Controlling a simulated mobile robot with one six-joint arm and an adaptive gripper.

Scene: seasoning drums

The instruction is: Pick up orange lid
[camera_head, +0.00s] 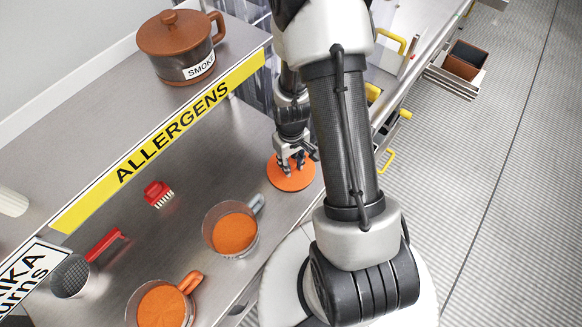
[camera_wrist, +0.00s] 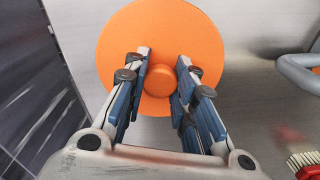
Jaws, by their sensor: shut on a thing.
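The orange lid (camera_head: 291,178) is a flat round disc at the far right end of the steel counter in the head view. In the wrist view the lid (camera_wrist: 200,35) shows with a round knob (camera_wrist: 159,80) at its middle. My gripper (camera_head: 291,163) is over the lid from above. In the wrist view, the fingers of my gripper (camera_wrist: 160,82) are on both sides of the knob and shut on it. Whether the lid touches the counter or is raised, I cannot tell.
Two clear containers of orange seasoning, one with a grey handle (camera_head: 231,228) and one with an orange handle (camera_head: 163,303), stand nearer on the counter. A red brush (camera_head: 158,193) and a red-handled strainer (camera_head: 72,275) lie left. A brown lidded pot (camera_head: 181,45) sits on the upper shelf.

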